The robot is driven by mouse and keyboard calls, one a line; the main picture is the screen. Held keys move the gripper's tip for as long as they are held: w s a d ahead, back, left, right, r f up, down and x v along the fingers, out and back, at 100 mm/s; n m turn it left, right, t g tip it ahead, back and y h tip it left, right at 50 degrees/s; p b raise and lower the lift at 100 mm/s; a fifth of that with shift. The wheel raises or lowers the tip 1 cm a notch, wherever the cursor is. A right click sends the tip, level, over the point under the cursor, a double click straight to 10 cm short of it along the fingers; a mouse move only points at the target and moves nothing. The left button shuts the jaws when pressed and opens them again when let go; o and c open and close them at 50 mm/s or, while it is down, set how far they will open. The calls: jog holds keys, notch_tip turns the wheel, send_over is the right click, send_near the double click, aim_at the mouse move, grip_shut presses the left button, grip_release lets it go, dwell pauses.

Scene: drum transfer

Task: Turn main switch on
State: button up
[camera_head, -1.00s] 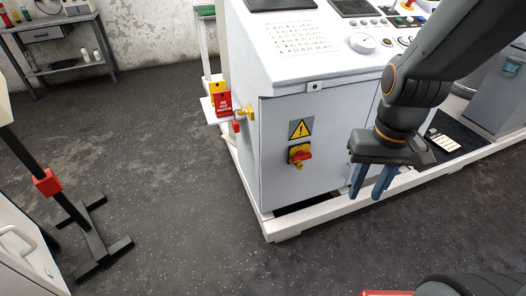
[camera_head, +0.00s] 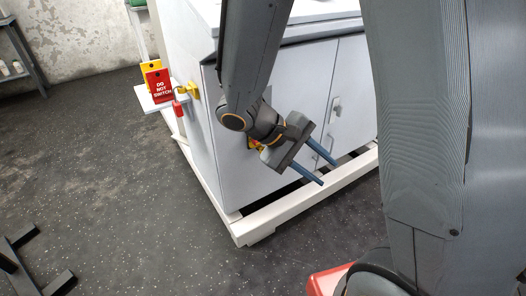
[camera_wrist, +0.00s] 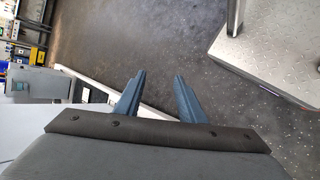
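The main switch (camera_head: 253,143), red on yellow, is on the side of the white cabinet (camera_head: 228,178). In the head view my arm and gripper cover most of it, and only a small part shows. My gripper (camera_head: 328,172) is in front of the cabinet, its two blue fingers apart and pointing down to the right, away from the switch. Nothing is between them. In the wrist view the open fingers (camera_wrist: 160,95) point over the floor and a pale frame rail. The switch is not visible there.
A white base rail (camera_head: 290,208) runs along the cabinet's foot. Open floor (camera_head: 120,190) lies to the left. A black stand foot (camera_head: 30,265) is at lower left.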

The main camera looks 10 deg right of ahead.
jog(key=w+a+f+n+t+h+b, duration=0.1)
jog(key=w+f+t+h+b, duration=0.1)
jog(key=w+f+t+b, duration=0.3)
jog(key=w+a+f+n+h+b, duration=0.1)
jog(key=w+f+h+b, duration=0.15)
jog(key=w, duration=0.45)
jog(key=w+a+f+n+t+b, duration=0.3)
jog(key=w+a+f+t+b, duration=0.2)
jog(key=w+a+t+b, duration=0.55)
jog(key=shift+g, duration=0.95)
jog(key=x, duration=0.9)
jog(key=shift+w+a+r, duration=0.25)
jog(key=shift+r, duration=0.05)
grip_shut()
